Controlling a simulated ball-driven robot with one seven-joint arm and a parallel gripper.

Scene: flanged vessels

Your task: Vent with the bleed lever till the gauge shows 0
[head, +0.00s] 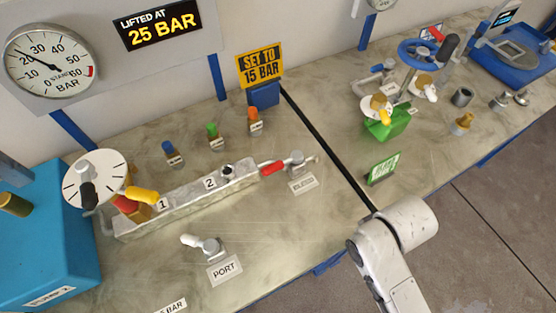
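The bleed lever (273,168) has a red grip and sits on a small metal valve (296,160) at the right end of the metal block. A white label, seemingly reading BLEED (303,184), lies in front of it. The lever points left, toward the block. The wall gauge (47,62), marked STAND and BAR, is at the upper left. Its dark needle points to the upper left, near 20, away from 0. Parts of my white arm show at the lower right, apart from the lever. My gripper is not in view.
A metal block (185,200) with stations 1 and 2 carries a tilted dial (95,178) at its left. A PORT fitting (210,246) stands in front. A display (158,24) reads LIFTED AT 25 BAR. A sign (260,65) reads SET TO 15 BAR. Bench right of PORT is clear.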

